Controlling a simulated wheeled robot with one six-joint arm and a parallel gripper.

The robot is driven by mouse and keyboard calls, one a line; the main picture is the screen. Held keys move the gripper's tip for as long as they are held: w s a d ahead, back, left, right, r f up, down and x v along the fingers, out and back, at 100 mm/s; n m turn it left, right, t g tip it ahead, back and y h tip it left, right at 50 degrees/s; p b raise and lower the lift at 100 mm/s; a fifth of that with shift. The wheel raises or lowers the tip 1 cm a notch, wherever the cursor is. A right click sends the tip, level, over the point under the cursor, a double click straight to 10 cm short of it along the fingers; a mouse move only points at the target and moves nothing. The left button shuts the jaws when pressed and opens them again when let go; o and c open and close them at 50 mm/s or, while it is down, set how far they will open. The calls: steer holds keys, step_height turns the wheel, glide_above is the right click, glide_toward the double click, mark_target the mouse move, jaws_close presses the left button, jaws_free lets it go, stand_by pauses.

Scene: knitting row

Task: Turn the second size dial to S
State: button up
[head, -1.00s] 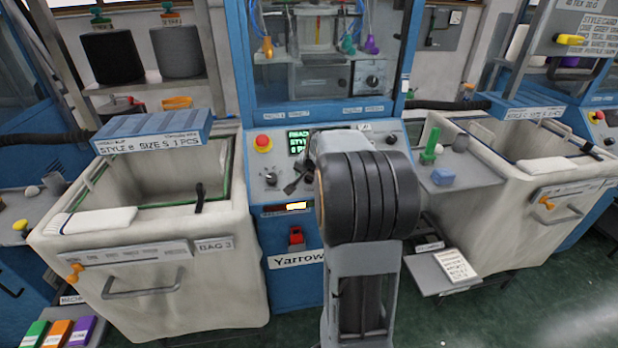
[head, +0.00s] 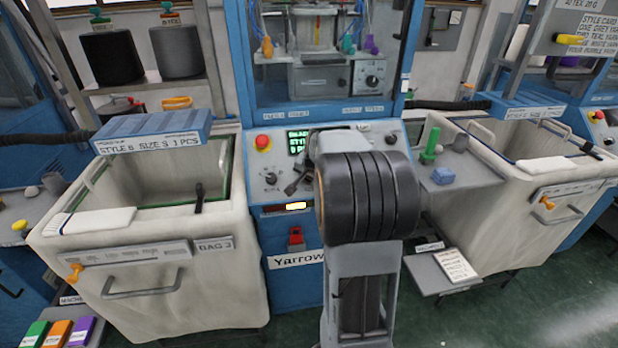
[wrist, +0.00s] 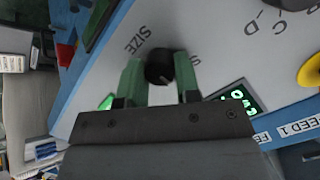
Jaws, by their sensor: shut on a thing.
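The size dial is a round black knob (wrist: 159,66) on the grey control panel in the wrist view, with the printed word SIZE beside it and a letter S close by. My gripper (wrist: 158,78) has its two green fingers on either side of this knob, shut on it. The knob's pointer mark is too dark to read. In the head view my gripper (head: 294,187) is at the panel of the blue Yarrow machine (head: 290,250), and the arm hides the middle of the panel and the held dial. Another black knob (head: 270,179) shows left of it.
A red button with a yellow collar (head: 262,142) and a green-lit screen (head: 298,143) are on the panel near my gripper. A knob (head: 391,139) is at the panel's right. A cream bag (head: 165,270) stands left, and a grey side shelf (head: 465,180) stands right.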

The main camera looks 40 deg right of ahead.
steer(key=n, duration=0.2)
steer(key=n+b, duration=0.1)
steer(key=n, duration=0.1)
steer(key=shift+w+g+h, duration=0.1)
steer(key=shift+g+h, duration=0.2)
steer(key=shift+n+h+b, duration=0.3)
steer(key=shift+n+b, duration=0.2)
steer(key=shift+n, duration=1.6)
steer(key=o, duration=0.9)
steer(key=v, duration=1.4)
steer(key=shift+a+p, duration=0.15)
steer(key=shift+p, duration=0.15)
steer(key=shift+w, duration=0.1)
